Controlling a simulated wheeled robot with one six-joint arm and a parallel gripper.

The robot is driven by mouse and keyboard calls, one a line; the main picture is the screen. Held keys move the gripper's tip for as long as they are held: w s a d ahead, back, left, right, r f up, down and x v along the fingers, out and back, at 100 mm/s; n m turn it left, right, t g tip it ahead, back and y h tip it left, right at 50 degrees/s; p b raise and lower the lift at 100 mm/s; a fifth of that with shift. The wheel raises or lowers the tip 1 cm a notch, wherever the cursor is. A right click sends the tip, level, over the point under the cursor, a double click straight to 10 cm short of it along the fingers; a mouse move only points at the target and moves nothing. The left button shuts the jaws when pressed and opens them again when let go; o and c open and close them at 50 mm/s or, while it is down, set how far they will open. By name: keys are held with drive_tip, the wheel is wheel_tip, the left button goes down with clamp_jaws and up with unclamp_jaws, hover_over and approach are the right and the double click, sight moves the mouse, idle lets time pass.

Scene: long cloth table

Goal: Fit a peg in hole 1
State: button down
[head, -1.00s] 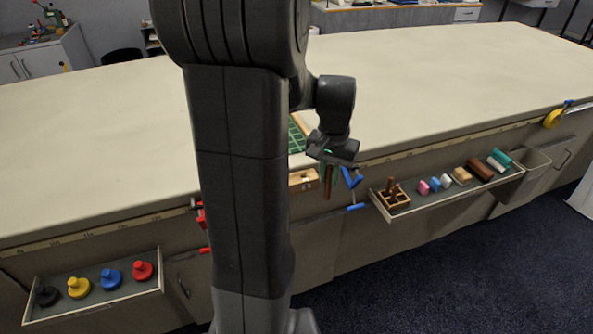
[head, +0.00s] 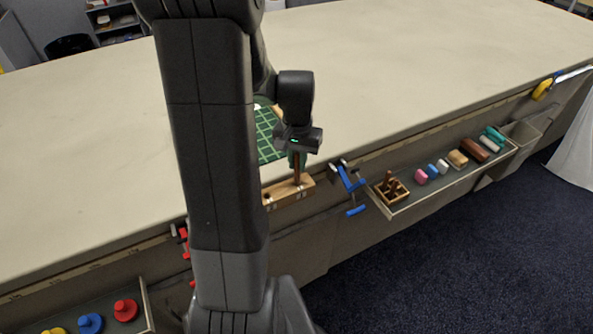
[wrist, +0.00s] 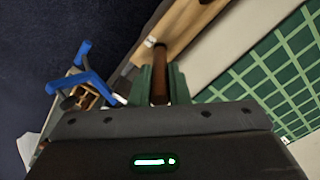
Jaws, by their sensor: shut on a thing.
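A brown peg (head: 297,170) hangs upright from my gripper (head: 298,157), which is shut on it. In the wrist view the peg (wrist: 160,78) sits between the green finger pads of my gripper (wrist: 161,86). A light wooden block (head: 281,194) is fixed at the table's front edge, below the gripper; it also shows in the wrist view (wrist: 198,24). The peg's lower end overlaps the block near its right part in the head view. I cannot tell whether it touches the block or is in a hole. Hole numbers are not readable.
A blue clamp (head: 350,185) is on the table edge just right of the block. A green cutting mat (head: 268,140) lies behind it. A tray (head: 440,188) to the right holds a peg box (head: 391,189) and several coloured pieces. The tabletop is mostly clear.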

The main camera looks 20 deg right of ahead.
sight(297, 182)
drive_tip(key=shift+f, duration=1.85)
drive_tip(key=shift+f, duration=0.2)
drive_tip(key=c, duration=1.4)
unclamp_jaws()
drive_tip(key=shift+r, duration=0.15)
wheel_tip(297, 182, up, 12)
drive_tip(key=shift+r, duration=0.1)
drive_tip(key=shift+f, duration=0.2)
